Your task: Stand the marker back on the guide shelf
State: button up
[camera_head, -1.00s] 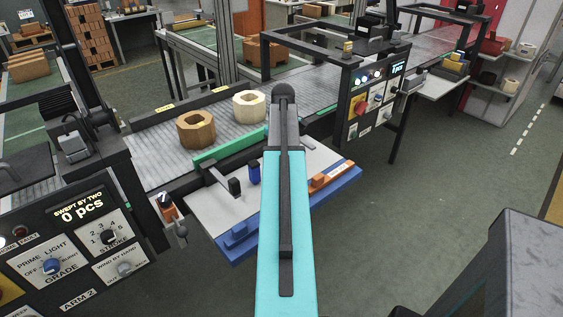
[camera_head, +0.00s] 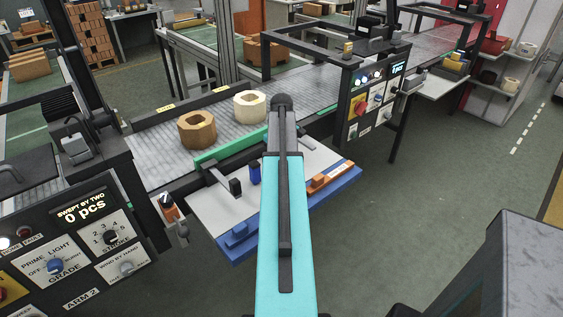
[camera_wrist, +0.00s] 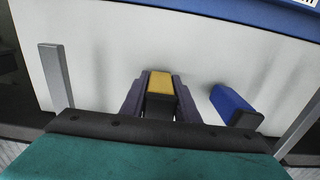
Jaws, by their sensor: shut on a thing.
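My gripper (camera_wrist: 160,92) is shut on a small block-like piece (camera_wrist: 160,82) with a yellow top and dark lower part, seemingly the marker. It is held over the white surface of the guide shelf (camera_wrist: 95,75), which has a blue edge. I cannot tell whether the piece touches the shelf. A blue piece (camera_wrist: 233,103) with a dark end is on the shelf to the right of my gripper, apart from it. In the head view the shelf (camera_head: 205,205) shows beside the conveyor, with the blue piece (camera_head: 254,174) on it. My arm hides the gripper and held piece there.
A green rail (camera_head: 232,148) runs along the conveyor (camera_head: 160,172). A brown ring (camera_head: 197,144) and a cream ring (camera_head: 250,118) sit on the belt. The control panel (camera_head: 75,245) stands left.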

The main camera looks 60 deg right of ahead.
jog(key=shift+f, duration=0.15)
jog(key=o, duration=0.8)
jog(key=shift+o, duration=0.2)
jog(key=shift+r, duration=0.2)
jog(key=shift+r+b, duration=0.85)
jog(key=shift+r, duration=5.05)
